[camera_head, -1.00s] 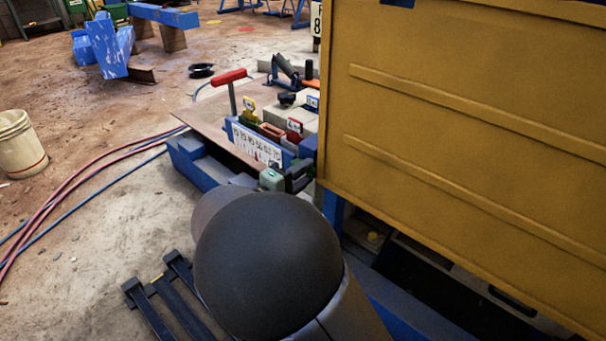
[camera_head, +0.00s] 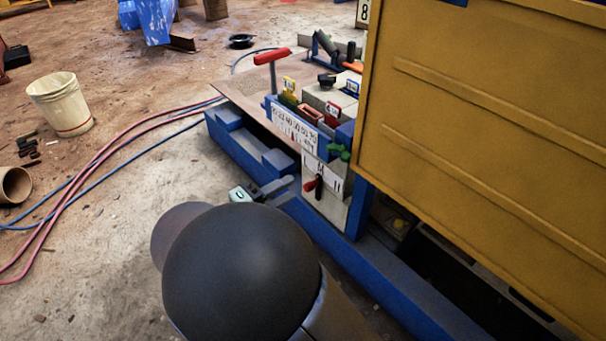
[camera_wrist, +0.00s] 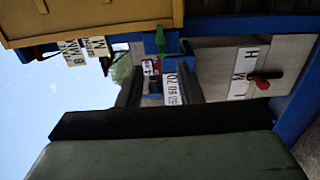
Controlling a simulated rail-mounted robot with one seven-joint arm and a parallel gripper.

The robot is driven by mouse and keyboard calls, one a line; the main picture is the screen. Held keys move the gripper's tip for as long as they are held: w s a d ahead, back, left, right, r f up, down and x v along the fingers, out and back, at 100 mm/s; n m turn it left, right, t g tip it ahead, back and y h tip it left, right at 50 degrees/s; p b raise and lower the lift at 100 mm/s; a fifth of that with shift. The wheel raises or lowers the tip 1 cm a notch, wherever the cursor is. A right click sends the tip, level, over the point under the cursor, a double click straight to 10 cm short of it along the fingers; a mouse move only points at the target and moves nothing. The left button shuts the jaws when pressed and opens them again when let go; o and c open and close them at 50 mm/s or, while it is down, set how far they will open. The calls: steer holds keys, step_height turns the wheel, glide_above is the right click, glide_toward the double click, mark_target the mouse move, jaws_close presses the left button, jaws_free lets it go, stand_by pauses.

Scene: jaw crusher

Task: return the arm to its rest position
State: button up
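My gripper (camera_head: 268,191) shows beyond the dark rounded link of my arm in the head view, to the left of the blue control stand's grey front panel. In the wrist view my gripper (camera_wrist: 160,82) has two dark fingers standing apart, with background visible between them and nothing held. The panel carries a red-tipped lever (camera_head: 314,185) over a marked plate; the lever also shows at right in the wrist view (camera_wrist: 262,83). A gap seems to separate the fingers from the panel. My arm hides part of the floor and the stand's base.
A large yellow housing (camera_head: 480,120) fills the right side. A red T-handle (camera_head: 272,57) and a numbered scale (camera_head: 294,128) sit on the stand. Open floor lies between hoses and stand.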

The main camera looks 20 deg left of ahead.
steer(key=shift+v, duration=0.85)
steer(key=w+d+r+m+g+h+p, duration=0.15)
steer(key=d+r+g+p, duration=0.3)
steer(key=d, duration=0.45)
steer(key=d+r+m+g+p, duration=0.2)
steer(key=d+r+g+p, duration=0.25)
steer(key=d, duration=0.45)
steer(key=w+d+r+m+g+p, duration=0.1)
steer(key=d+r+m+g+p, duration=0.1)
steer(key=d+r+g+p, duration=0.5)
steer(key=s+d+r+m+y+p, duration=0.7)
steer(key=s+d+r+y+p, duration=0.2)
steer(key=s+d+r+p, duration=0.2)
steer(key=d+p, duration=0.2)
steer(key=shift+s+p, duration=0.3)
steer(key=shift+y, duration=0.25)
